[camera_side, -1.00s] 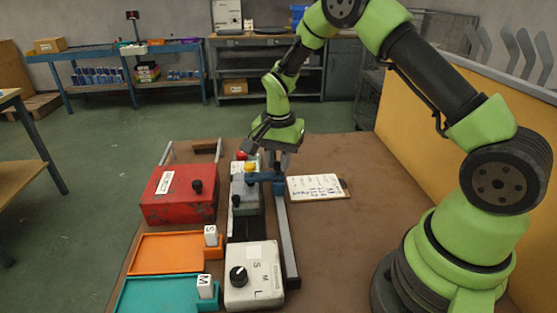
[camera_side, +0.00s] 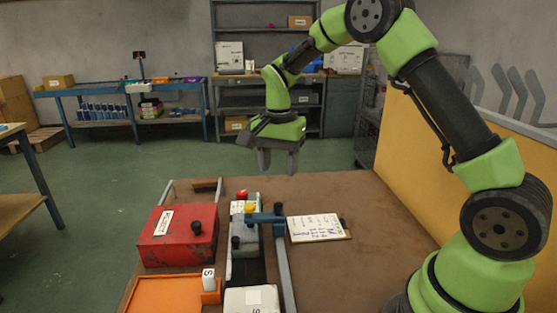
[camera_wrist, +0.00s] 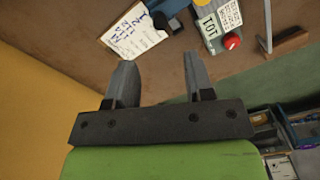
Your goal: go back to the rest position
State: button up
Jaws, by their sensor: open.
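My gripper (camera_side: 278,162) hangs in the air above the far edge of the brown table (camera_side: 370,215), pointing down and touching nothing. In the wrist view its two grey fingers (camera_wrist: 161,85) stand apart with nothing between them. Below and nearer the camera is the grey machine (camera_side: 246,262) with a red button (camera_side: 242,194) and a yellow knob (camera_side: 250,208). A blue clamp bar (camera_side: 263,218) sits across it on a long rail.
A red box (camera_side: 178,240) with a black knob stands left of the machine. A clipboard (camera_side: 318,228) lies right of the rail. A yellow panel (camera_side: 420,150) borders the right side. Air around the gripper is clear.

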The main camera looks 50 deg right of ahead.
jog(key=shift+r, duration=0.4)
jog(key=s+a+r+n+t, duration=0.25)
jog(key=s+r, duration=0.25)
jog(key=r, duration=0.3)
jog(key=s+a+r+n+t+y, duration=0.1)
jog(key=s+a+r+n+t, duration=0.1)
jog(key=s, duration=0.6)
jog(key=s+a+r+n+t+y, duration=0.1)
jog(key=s+a+r+n+t, duration=0.1)
jog(key=s, duration=0.6)
jog(key=a+r+n, duration=0.1)
jog(key=a+n, duration=0.1)
jog(key=n, duration=0.1)
jog(key=shift+s+a+n+t, duration=0.15)
jog(key=shift+a+n+t, duration=0.05)
jog(key=shift+n+t, duration=0.15)
